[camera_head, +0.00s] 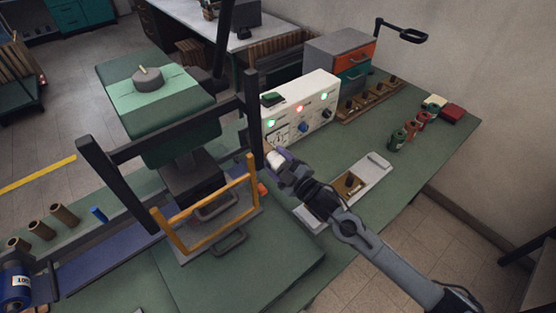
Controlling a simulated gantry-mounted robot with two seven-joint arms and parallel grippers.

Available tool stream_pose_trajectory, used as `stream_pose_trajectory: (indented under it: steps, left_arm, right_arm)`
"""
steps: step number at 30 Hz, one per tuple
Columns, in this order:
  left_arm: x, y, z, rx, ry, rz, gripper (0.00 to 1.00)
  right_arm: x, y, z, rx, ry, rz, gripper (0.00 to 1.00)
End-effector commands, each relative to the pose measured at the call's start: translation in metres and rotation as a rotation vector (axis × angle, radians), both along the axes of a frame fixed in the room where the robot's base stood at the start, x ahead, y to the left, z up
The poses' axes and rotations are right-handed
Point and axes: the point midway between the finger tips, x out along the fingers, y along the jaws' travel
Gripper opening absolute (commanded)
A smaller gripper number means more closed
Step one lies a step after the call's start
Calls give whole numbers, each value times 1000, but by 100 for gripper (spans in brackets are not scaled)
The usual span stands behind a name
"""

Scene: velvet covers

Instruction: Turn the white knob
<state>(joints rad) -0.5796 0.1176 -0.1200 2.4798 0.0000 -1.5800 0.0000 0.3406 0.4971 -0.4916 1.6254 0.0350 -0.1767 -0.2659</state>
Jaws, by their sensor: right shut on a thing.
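The white control box (325,91) stands on the green bench and has lit green and red lamps on its front. A blue knob (302,127) and a red knob (299,111) sit on that front. My right gripper (272,159) is at the box's lower left corner, shut on a small white thing that looks like the white knob (271,156). The fingers hide most of it, so its angle cannot be told. My left gripper is out of view.
A dark frame with an upright post (253,115) stands just left of my right gripper. An orange-yellow frame (213,240) stands in front. Several small cans (398,140) stand at right.

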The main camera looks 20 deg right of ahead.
Motion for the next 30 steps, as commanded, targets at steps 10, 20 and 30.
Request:
stream_pose_trajectory:
  steps: [10,20,30]
  left_arm:
    - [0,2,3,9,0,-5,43]
    - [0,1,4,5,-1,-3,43]
    - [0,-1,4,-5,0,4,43]
  right_arm:
    - [0,0,0,-192,-66,1,33]
    - [0,0,0,-250,-87,0,33]
    - [0,0,0,-252,-87,0,33]
